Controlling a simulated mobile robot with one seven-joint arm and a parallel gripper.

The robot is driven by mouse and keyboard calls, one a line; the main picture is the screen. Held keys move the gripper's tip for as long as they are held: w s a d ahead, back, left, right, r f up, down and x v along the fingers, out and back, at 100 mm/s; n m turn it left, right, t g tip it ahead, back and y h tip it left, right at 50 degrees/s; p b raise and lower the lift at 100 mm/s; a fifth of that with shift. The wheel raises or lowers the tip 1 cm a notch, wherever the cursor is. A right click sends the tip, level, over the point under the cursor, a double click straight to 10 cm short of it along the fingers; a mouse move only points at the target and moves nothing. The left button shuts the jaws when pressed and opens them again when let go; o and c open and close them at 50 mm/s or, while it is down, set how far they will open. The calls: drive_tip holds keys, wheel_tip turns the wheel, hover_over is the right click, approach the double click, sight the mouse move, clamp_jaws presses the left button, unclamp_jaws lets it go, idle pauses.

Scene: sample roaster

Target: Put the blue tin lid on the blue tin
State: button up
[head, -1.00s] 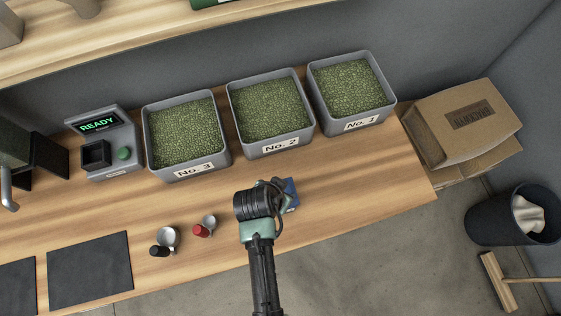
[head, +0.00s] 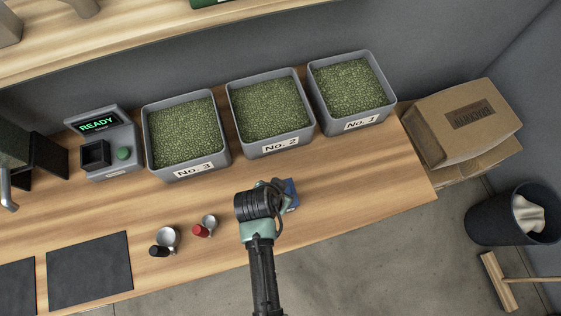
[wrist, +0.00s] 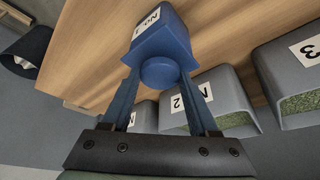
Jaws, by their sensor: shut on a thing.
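The blue tin (wrist: 152,17), a squarish box with a white label on one side, stands on the bench in the wrist view. In the head view the blue tin (head: 292,195) shows only partly behind my wrist. The blue tin lid (wrist: 160,72), with its round knob facing the camera, is at the tin's near end, between my fingers. My gripper (wrist: 160,66) is shut on the lid. Lid and tin look lined up and close together. I cannot tell whether the lid is fully seated. In the head view my fingertips are hidden.
Three grey bins of green beans, No. 3 (head: 188,171), No. 2 (head: 282,147) and No. 1 (head: 362,125), stand behind the tin. A red-handled scoop (head: 204,228) and a black-handled scoop (head: 165,241) lie to the left. The bench to the right is clear.

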idle(0.3)
drive_tip(key=o, duration=1.4)
drive_tip(key=b+v, duration=0.1)
drive_tip(key=v, duration=1.2)
drive_tip(key=shift+f+b, duration=0.1)
drive_tip(key=shift+b, duration=0.3)
